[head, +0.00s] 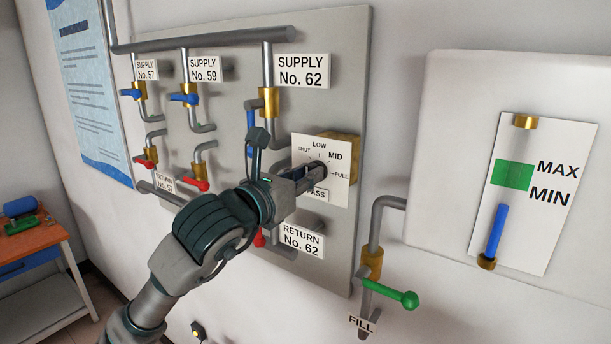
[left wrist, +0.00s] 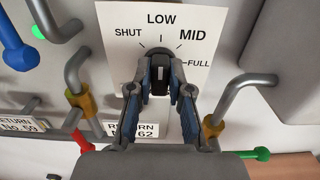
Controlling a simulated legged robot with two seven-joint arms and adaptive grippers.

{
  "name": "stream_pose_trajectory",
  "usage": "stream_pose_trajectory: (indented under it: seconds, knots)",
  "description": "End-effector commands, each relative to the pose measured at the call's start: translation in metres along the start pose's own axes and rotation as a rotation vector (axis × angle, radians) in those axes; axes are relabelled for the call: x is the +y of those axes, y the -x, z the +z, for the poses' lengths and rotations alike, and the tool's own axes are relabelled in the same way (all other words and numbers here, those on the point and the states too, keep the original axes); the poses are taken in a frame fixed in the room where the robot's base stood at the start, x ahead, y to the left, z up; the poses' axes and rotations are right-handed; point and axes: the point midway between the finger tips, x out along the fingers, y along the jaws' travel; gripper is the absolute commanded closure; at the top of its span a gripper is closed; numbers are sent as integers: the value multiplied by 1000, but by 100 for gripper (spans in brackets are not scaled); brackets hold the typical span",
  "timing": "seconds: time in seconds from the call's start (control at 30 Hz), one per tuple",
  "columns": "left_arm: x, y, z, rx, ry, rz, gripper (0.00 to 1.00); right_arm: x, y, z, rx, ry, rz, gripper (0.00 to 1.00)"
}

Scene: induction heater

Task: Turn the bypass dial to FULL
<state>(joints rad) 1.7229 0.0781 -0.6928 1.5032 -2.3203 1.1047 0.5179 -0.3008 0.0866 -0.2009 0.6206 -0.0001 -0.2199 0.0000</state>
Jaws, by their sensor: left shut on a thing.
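The white bypass dial plate (head: 338,184) is on the wall panel, marked SHUT, LOW, MID and FULL; it also shows in the left wrist view (left wrist: 115,62). My left gripper (head: 312,177) reaches it from the lower left. In the left wrist view my left gripper (left wrist: 160,85) has its two fingers shut on the black dial knob (left wrist: 160,66), one on each side. The knob looks roughly upright there, near LOW; its exact pointer setting is hard to tell. In the head view the gripper hides most of the knob and part of the BYPASS label. My right gripper is not in view.
A grey panel (head: 350,60) carries pipes and valves with blue and red handles around the dial. A green-handled FILL valve (head: 392,293) is below right. A MAX/MIN level gauge (head: 541,190) is at right, and a table (head: 38,255) stands at left.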

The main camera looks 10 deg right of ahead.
Motion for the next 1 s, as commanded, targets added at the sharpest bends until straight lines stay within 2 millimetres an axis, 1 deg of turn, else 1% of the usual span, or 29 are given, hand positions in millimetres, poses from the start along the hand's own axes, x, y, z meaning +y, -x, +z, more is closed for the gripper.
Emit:
stream_pose_trajectory:
  seconds: [0.17, 0.37, 0.67, 1.0]
  knots:
    - [0, -1, -2, 3, -26, 1, 100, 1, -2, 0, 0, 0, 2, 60]
    - [1, -1, -3, 5, -118, 4, 100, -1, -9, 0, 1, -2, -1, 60]
    - [0, -1, -4, 5, -373, 4, 100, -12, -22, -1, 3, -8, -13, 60]
    - [0, -1, -5, 8, -696, 3, 100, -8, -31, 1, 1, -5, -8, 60]
